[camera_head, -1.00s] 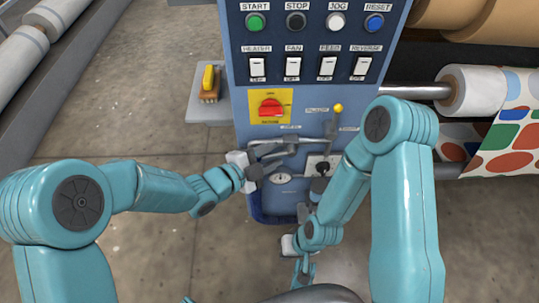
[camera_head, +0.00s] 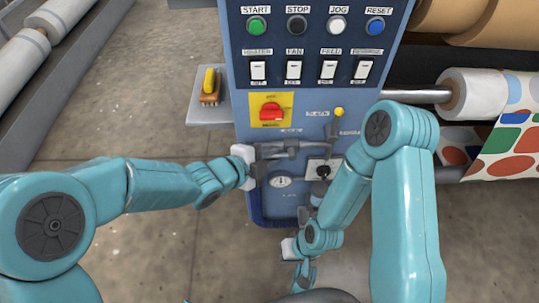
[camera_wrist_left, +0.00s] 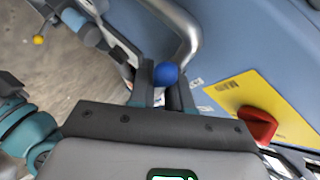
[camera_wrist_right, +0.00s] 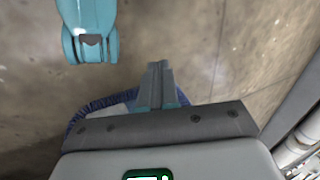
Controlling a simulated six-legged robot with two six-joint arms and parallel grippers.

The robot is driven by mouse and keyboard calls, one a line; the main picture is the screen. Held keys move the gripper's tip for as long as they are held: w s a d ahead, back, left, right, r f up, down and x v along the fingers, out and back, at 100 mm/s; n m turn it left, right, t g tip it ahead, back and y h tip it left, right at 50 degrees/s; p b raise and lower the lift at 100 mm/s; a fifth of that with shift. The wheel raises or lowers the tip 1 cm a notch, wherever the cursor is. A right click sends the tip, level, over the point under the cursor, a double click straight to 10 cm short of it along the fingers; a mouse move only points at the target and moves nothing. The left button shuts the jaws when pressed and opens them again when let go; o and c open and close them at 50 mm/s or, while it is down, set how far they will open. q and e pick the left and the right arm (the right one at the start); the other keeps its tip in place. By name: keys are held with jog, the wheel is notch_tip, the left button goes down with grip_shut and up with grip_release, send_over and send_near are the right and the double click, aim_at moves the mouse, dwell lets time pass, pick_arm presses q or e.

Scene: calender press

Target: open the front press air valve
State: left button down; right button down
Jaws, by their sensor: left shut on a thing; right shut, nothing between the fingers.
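The front press air valve's handle shows as a blue ball knob (camera_wrist_left: 166,73) in the left wrist view. My left gripper (camera_wrist_left: 168,88) is shut on this knob, with a finger on each side of it. In the head view my left gripper (camera_head: 262,167) is at the lower left of the blue press panel (camera_head: 300,108), below the red switch; the knob is hidden there. My right gripper (camera_wrist_right: 157,85) is shut and empty, low over the floor in the right wrist view. In the head view its fingers are hard to make out.
Above the left gripper is a red rotary switch (camera_head: 272,112) on a yellow plate. Grey pipes (camera_head: 290,148) and a yellow-knobbed lever (camera_head: 339,112) are to its right. A gauge (camera_head: 281,182) is below. A side shelf (camera_head: 208,112) juts out left.

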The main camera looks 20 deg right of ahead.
pick_arm(q)
jog(key=c, duration=1.2)
grip_release()
jog(key=shift+r, duration=0.1)
jog(key=shift+o, duration=0.2)
